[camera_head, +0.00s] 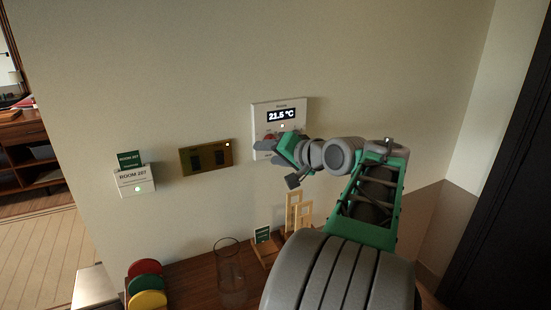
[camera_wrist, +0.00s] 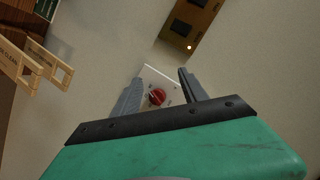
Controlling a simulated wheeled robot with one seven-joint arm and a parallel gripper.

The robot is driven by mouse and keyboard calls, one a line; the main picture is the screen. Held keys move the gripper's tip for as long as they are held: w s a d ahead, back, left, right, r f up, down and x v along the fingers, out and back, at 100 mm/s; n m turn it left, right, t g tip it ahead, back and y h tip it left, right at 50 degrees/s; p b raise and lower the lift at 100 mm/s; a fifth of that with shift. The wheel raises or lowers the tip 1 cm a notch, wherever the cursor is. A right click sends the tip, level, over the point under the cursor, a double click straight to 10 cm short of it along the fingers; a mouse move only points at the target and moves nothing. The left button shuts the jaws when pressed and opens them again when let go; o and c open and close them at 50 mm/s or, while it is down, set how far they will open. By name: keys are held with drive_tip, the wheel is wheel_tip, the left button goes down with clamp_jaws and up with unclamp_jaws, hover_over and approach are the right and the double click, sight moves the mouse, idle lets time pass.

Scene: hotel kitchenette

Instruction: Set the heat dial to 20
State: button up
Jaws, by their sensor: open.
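The white thermostat (camera_head: 259,113) hangs on the wall, its dark display reading 21.5 °C. Its lower part is mostly hidden behind my gripper in the head view. In the wrist view the red heat dial (camera_wrist: 157,97) sits on the white panel (camera_wrist: 150,76), between my two fingers. My gripper (camera_wrist: 158,84) is open, with one finger on each side of the dial in the picture. I cannot tell whether the fingers touch it. In the head view my gripper (camera_head: 283,158) is in front of the thermostat's lower part.
A brass switch plate (camera_head: 206,157) and a white Room 207 card holder (camera_head: 136,182) are on the wall to the left. Below, a wooden counter (camera_head: 196,284) holds a glass vase (camera_head: 230,275), wooden stands (camera_head: 296,213) and coloured discs (camera_head: 147,283). The wall above is clear.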

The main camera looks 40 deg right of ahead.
drive_tip(key=s+d+r+m+t, duration=0.1)
drive_tip(key=s+d+r, duration=0.1)
drive_tip(key=s+d, duration=0.25)
drive_tip(key=x, duration=0.8)
drive_tip(key=shift+w+d+h+p, duration=0.3)
drive_tip(key=shift+p, duration=0.1)
drive_tip(key=shift+r, duration=0.15)
drive_tip(key=shift+c, duration=0.5)
clamp_jaws()
